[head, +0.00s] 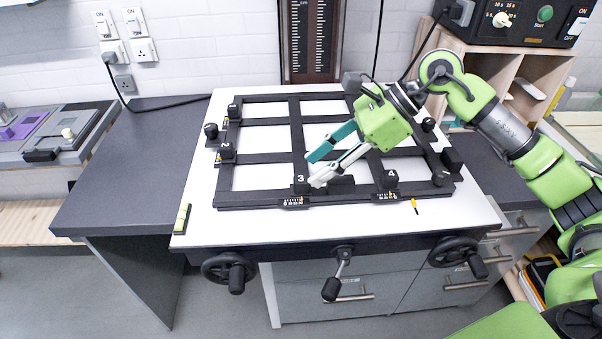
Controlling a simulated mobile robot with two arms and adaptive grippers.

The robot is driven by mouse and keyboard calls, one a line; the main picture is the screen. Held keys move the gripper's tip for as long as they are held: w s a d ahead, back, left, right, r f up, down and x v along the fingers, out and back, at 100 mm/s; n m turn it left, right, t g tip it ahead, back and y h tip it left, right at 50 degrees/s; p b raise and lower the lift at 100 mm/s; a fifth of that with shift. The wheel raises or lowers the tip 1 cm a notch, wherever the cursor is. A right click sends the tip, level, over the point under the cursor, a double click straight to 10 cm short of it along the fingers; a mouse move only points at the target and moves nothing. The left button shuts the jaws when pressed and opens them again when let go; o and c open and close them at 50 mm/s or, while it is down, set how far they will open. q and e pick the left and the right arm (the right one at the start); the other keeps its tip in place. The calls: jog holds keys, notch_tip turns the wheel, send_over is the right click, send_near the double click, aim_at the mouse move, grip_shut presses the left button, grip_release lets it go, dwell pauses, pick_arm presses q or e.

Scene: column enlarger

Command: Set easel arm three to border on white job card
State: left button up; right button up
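The black easel frame (262,198) lies on the white baseboard (205,226), with crossing bars over white areas. Arm three's block (301,184), marked "3", is on the front bar, left of centre, with a small scale (293,203) below it; the pointer's exact reading is too small to tell. My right gripper (314,170) reaches in from the upper right. Its fingers look apart, one teal and one pale, with the pale tip close by the right of block 3; contact cannot be told. No white job card can be made out. My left gripper is out of view.
Block "4" (388,179) is right along the same bar; block "2" (226,151) is on the left side. Two handwheels (229,268) and a lever (331,287) project from the front. The dark bench (135,165) at left is clear. A timer box (515,22) stands upper right.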

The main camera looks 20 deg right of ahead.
aim_at(302, 178)
jog(key=p+x, duration=0.1)
jog(key=x, duration=0.4)
jog(key=shift+w+a+f, duration=0.1)
jog(key=shift+a+f, duration=0.1)
grip_shut()
